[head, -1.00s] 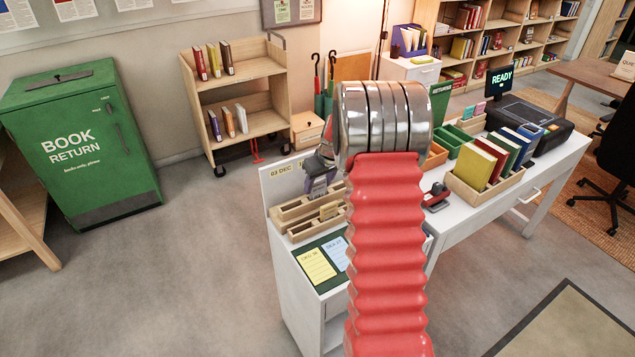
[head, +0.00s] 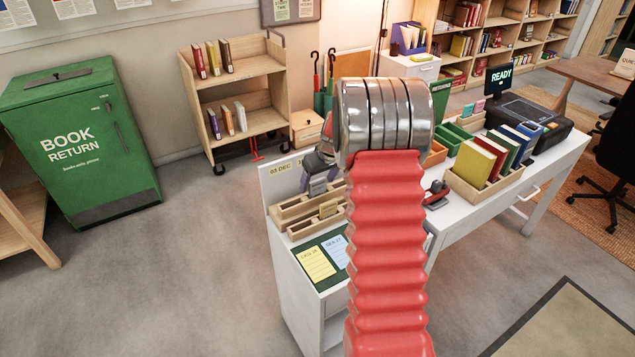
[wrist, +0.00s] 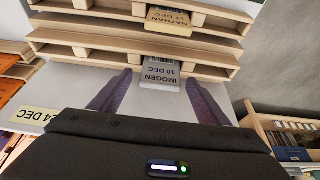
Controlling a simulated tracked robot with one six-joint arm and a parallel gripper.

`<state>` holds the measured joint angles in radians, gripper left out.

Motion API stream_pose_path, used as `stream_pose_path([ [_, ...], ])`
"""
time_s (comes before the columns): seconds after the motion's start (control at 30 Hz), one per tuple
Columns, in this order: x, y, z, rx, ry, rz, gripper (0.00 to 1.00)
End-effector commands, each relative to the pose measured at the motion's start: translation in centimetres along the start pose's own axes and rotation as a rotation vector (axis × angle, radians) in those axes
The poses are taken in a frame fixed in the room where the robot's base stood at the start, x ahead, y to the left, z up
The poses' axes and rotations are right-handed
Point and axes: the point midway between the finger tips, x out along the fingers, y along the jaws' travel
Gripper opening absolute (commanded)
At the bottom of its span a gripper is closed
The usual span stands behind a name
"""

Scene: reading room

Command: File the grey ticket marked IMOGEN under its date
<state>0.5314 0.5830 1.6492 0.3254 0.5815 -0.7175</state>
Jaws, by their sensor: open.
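The grey ticket marked IMOGEN 10 DEC (wrist: 160,73) shows in the wrist view, at the edge of the wooden slotted rack (wrist: 90,40). It appears to stand in a slot; its lower edge is hidden. My gripper (wrist: 152,90) is open, with one dark purple finger on each side of the ticket and a gap to both. In the head view my gripper (head: 320,182) is over the rack (head: 290,212), partly hidden by my arm. A yellow ticket marked NATHAN 17 DEC (wrist: 168,20) stands in another rack slot.
A white board (head: 278,172) with date labels stands behind the rack. Yellow (head: 315,263) and blue (head: 336,251) cards lie on a green mat in front. A stamp (head: 436,193) and a book tray (head: 486,193) are to the right. Open floor lies left.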

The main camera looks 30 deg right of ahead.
Motion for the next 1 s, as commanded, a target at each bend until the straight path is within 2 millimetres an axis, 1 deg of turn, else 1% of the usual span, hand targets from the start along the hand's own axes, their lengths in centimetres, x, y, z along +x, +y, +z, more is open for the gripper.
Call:
stream_pose_path([
  [0.17, -2.0, 0.1, -0.1, 0.0, 0.002, 0.002, 0.7],
  [0.27, -3.5, 0.1, -0.1, -0.001, 0.003, 0.002, 0.7],
  [0.7, -10.8, 0.1, 0.0, 0.001, 0.002, 0.002, 0.7],
  [0.83, -12.3, 0.1, 0.0, 0.001, 0.001, 0.001, 0.7],
  [1.0, -13.1, 0.0, 0.0, 0.001, 0.0, 0.0, 0.7],
])
